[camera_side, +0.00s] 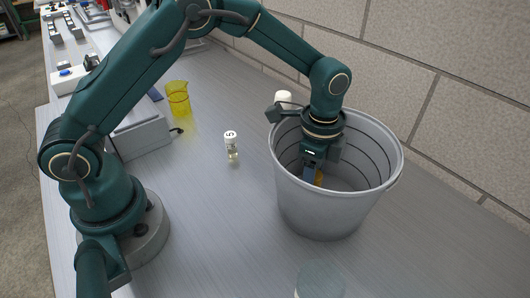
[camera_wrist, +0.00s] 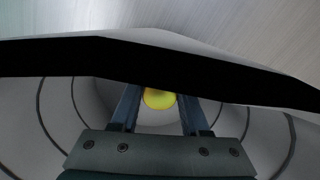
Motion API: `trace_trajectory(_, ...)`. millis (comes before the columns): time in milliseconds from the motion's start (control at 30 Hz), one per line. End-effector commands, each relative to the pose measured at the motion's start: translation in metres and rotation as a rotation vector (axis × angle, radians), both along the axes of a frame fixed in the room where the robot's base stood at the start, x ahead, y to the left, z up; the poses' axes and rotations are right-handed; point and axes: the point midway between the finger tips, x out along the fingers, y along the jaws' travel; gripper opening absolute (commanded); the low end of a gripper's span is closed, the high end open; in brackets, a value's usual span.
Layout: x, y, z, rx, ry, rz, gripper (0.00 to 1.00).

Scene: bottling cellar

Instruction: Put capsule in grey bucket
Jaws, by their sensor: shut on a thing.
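The grey bucket (camera_side: 325,208) stands on the bench at the right of the side view. Its grey inner wall also fills much of the wrist view (camera_wrist: 60,125). My gripper (camera_side: 313,178) points down inside the bucket, below the rim. In the wrist view my gripper's two blue fingers (camera_wrist: 160,97) are on either side of the yellow capsule (camera_wrist: 160,98), shut on it. In the side view only a small orange-yellow part of the capsule (camera_side: 319,178) shows beside the fingers. The bucket's floor is mostly hidden, so the capsule's height above it is unclear.
A small vial with a white cap (camera_side: 232,148) stands left of the bucket. A yellow beaker (camera_side: 178,98) and a grey box (camera_side: 140,136) are farther left. A white-topped item (camera_side: 284,97) is behind the bucket. A clear round object (camera_side: 320,282) is at the front edge.

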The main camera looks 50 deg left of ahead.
Motion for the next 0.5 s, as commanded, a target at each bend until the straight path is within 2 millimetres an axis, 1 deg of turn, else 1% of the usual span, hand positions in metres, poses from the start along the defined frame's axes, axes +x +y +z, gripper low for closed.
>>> trace_trajectory(33, -0.0002, 0.0000, -0.0015, 0.001, 0.001, 0.000, 0.49)
trace_trajectory(67, -0.0001, 0.0001, -0.0012, 0.000, 0.000, 0.000, 0.61)
trace_trajectory(100, -0.0001, 0.0001, -0.0011, 0.000, 0.000, 0.000, 0.75)
trace_trajectory(400, -0.0002, -0.0001, -0.0009, 0.000, 0.001, 0.000, 0.75)
trace_trajectory(500, 0.0001, -0.0002, 0.0037, -0.001, 0.000, 0.000, 0.75)
